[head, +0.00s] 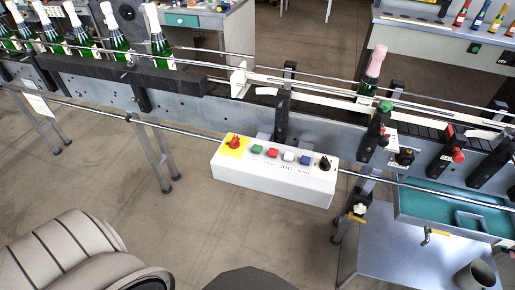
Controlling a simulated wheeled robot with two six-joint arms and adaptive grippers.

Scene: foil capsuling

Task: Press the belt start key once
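A white control box (270,184) hangs on the front of the conveyor in the middle of the head view. On its top, from left to right, are a red mushroom button (235,142) on a yellow plate, a green key (257,149), a red key (272,153), a white key (289,156), a blue key (305,160) and a black rotary knob (325,163). The small lettering is too fine to read, so no key is identified by its label. Neither of my grippers is in view, and nothing covers the keys.
The conveyor (215,115) runs across the view. Several green bottles stand on it at left, and one pink-capped bottle (371,72) at right. A green tray (450,211) and a steel table (410,254) are lower right. A ribbed cream seat-like thing (60,250) is lower left.

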